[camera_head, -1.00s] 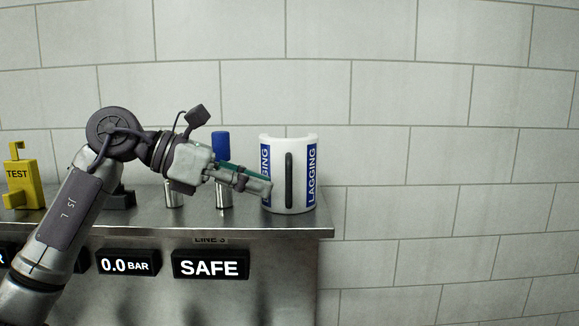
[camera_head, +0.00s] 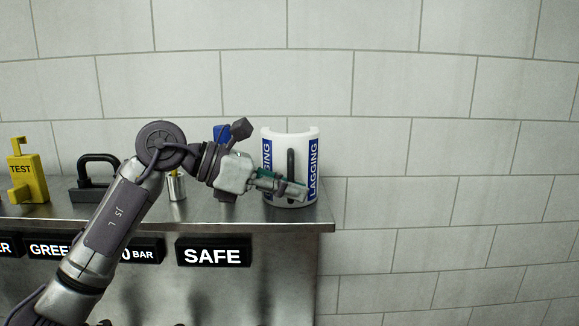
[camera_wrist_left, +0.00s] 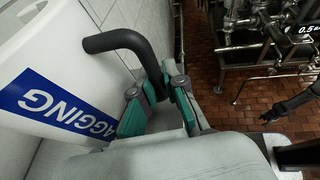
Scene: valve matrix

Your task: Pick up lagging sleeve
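The lagging sleeve (camera_head: 307,148) is a white, curved half-shell with blue LAGGING labels and a dark upright handle (camera_head: 290,165). It stands upright on the steel bench near its right end. My left gripper (camera_head: 288,189) is at the sleeve's front, over the lower part of the handle. In the left wrist view, the sleeve (camera_wrist_left: 55,60) fills the left side. The green-padded fingers (camera_wrist_left: 160,92) are apart with a gap between them, and the black handle (camera_wrist_left: 120,40) runs down to the fingertips. Whether they touch the handle is unclear.
The steel bench (camera_head: 325,218) ends just right of the sleeve. A yellow TEST block (camera_head: 27,180), a dark padlock-like item (camera_head: 92,187) and a blue-topped cylinder (camera_head: 221,132), partly hidden by my arm, stand to the left. A tiled wall is behind.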

